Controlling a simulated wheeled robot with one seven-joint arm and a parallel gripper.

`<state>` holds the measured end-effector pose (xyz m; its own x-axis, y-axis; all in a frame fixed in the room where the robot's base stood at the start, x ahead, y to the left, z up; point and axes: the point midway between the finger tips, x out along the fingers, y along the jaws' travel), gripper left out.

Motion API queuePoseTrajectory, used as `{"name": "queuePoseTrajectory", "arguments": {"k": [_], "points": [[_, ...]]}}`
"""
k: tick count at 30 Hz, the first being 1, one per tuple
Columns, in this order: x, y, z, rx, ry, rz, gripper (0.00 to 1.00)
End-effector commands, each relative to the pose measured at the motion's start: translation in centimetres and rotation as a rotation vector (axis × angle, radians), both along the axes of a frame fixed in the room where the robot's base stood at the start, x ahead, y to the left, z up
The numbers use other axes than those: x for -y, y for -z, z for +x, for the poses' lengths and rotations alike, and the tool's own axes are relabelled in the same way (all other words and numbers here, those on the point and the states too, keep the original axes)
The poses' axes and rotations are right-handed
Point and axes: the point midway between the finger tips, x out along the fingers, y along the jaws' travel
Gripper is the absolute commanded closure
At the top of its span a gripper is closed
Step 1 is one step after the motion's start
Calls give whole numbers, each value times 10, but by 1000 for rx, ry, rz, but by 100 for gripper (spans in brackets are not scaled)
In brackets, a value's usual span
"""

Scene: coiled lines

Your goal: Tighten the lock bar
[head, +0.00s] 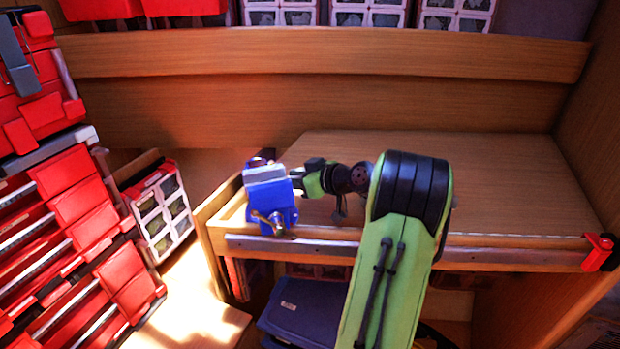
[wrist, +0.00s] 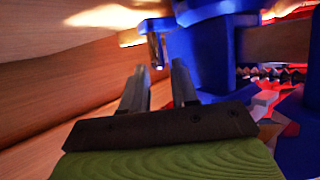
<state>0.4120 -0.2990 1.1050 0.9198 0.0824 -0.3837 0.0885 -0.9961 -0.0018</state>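A blue bench vise (head: 268,200) with grey jaws is fixed at the left front corner of the wooden workbench. A metal bar with a screw (head: 270,222) shows on its front side. In the wrist view, the blue vise body (wrist: 205,55) fills the upper middle. A short metal bar (wrist: 156,48), which looks like the lock bar, sticks out from its left side. My gripper (wrist: 160,72) is open, its two fingers apart and nothing between them. The bar's end is just beyond the fingertips, apparently not touching. In the head view, my gripper reaches the vise's right side; its fingertips are hidden.
The bench top (head: 490,190) is clear to the right of my arm. A red clamp-like part (head: 598,251) sits on its right front edge. Red tool drawers (head: 80,200) stand at the left. A blue box (head: 305,312) lies below the bench.

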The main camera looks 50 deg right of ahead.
Motion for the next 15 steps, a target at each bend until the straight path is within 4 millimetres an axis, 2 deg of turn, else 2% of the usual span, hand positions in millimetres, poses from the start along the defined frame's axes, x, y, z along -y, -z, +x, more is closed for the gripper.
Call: {"name": "queuePoseTrajectory", "arguments": {"k": [9, 15], "points": [[8, -36, -84, -1, 6, -4, 72], [9, -51, -119, 1, 2, -3, 72]]}}
